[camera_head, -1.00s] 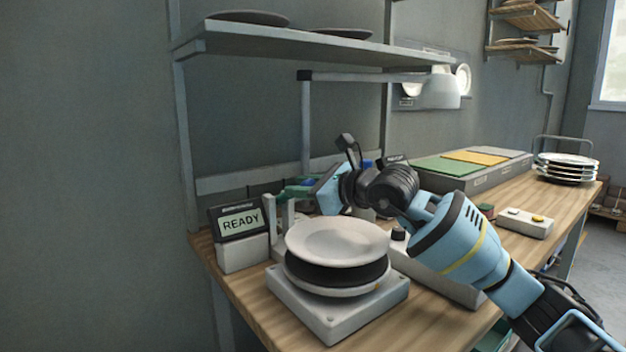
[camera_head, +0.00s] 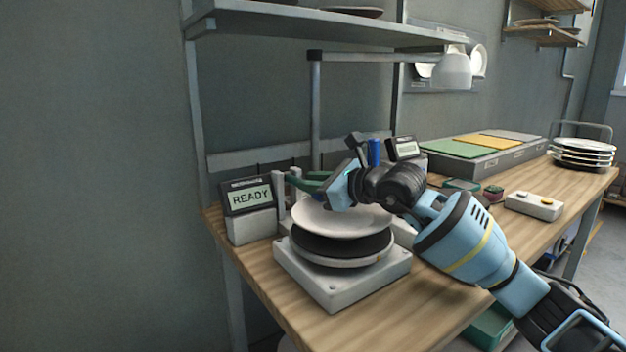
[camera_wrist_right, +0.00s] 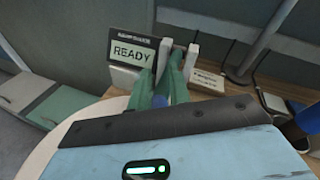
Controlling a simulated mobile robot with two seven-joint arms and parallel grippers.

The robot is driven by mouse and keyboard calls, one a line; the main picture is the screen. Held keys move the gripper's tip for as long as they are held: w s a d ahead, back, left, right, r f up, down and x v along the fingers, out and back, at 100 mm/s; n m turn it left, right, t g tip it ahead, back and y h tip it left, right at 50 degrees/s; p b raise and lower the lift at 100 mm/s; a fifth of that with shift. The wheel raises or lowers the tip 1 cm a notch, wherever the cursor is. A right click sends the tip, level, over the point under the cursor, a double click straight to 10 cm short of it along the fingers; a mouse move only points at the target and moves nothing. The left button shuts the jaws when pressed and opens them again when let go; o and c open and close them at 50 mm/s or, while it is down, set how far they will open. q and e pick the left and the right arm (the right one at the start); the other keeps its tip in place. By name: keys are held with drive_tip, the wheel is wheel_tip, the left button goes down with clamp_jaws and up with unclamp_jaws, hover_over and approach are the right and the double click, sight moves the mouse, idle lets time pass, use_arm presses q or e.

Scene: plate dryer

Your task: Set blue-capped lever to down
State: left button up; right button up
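My right gripper (camera_head: 303,183) reaches left over the plates, its green fingers close to two pale upright posts (camera_head: 280,190) beside the READY display (camera_head: 250,197). The wrist view shows the two green fingers (camera_wrist_right: 164,82) a little apart in front of the posts (camera_wrist_right: 190,60). A small blue piece (camera_wrist_right: 160,102) shows between them near the palm; it may be the lever's blue cap, but the palm edge hides its lower part. I cannot tell whether the fingers press on it. The lever's shaft is not clearly visible. My left gripper is out of view.
A blue cylinder (camera_head: 375,152) and a small display (camera_head: 404,149) stand behind my wrist. A button box (camera_head: 534,205) sits right. The front table edge is clear.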

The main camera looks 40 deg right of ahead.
drive_tip(key=o, duration=0.5)
drive_tip(key=shift+r, duration=0.1)
drive_tip(key=shift+c, duration=0.2)
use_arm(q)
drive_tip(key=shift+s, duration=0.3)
use_arm(e)
drive_tip(key=shift+o, duration=0.4)
drive_tip(key=shift+r, duration=0.1)
drive_tip(key=b+v, duration=0.1)
drive_tip(key=v, duration=0.4)
drive_tip(key=shift+s, duration=0.3)
drive_tip(key=shift+v, duration=0.8)
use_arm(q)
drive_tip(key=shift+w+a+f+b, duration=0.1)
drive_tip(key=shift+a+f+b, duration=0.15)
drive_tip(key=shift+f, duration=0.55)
use_arm(e)
drive_tip(key=shift+s, duration=0.3)
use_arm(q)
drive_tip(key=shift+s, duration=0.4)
